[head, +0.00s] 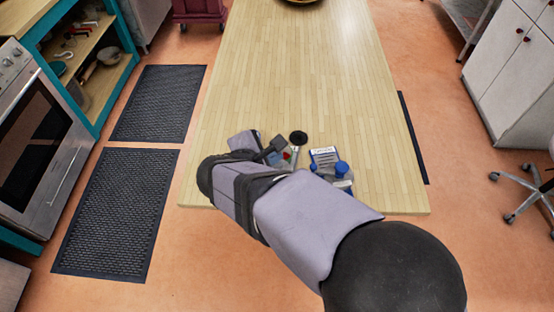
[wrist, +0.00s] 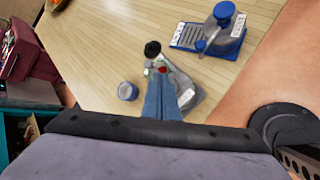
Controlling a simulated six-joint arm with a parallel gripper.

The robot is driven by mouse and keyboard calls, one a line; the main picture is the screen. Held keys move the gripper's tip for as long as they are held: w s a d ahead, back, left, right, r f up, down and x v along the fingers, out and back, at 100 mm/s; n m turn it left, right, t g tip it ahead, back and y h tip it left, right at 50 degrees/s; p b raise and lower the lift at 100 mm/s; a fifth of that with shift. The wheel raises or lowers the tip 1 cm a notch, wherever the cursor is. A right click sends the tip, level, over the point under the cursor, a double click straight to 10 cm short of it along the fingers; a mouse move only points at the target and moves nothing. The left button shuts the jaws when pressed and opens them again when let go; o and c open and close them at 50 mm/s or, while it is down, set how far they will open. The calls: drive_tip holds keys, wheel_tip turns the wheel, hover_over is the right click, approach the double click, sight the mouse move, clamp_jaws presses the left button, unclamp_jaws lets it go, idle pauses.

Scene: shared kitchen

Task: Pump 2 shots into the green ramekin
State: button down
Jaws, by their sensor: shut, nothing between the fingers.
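My gripper (wrist: 162,88) is shut and empty, pointing down over the near end of the wooden table. In the wrist view its tips are over a greyish item (wrist: 187,92) with small red and green parts, partly hidden by the fingers; I cannot tell whether they touch. A black round top (wrist: 152,48) rises beside it and also shows in the head view (head: 299,138). A grey-blue pump bottle (wrist: 222,36) with a blue head stands right of the gripper on a blue base (wrist: 238,46); its blue head shows in the head view (head: 342,168). I cannot make out a green ramekin.
A small blue-grey cup (wrist: 128,90) stands left of my gripper. A white label panel (head: 323,155) is by the pump bottle. The wooden table (head: 300,70) is clear beyond these things, with a bowl (head: 299,1) at its far end. The near table edge is close.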

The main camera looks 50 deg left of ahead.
drive_tip(key=shift+f+b, duration=0.95)
drive_tip(key=shift+f, duration=0.2)
idle(0.9)
drive_tip(key=shift+r, duration=0.2)
drive_tip(key=shift+r+p, duration=1.3)
drive_tip(key=shift+r, duration=0.2)
wheel_tip(320, 180, up, 6)
drive_tip(key=p, duration=0.4)
drive_tip(key=shift+p, duration=0.3)
idle(0.4)
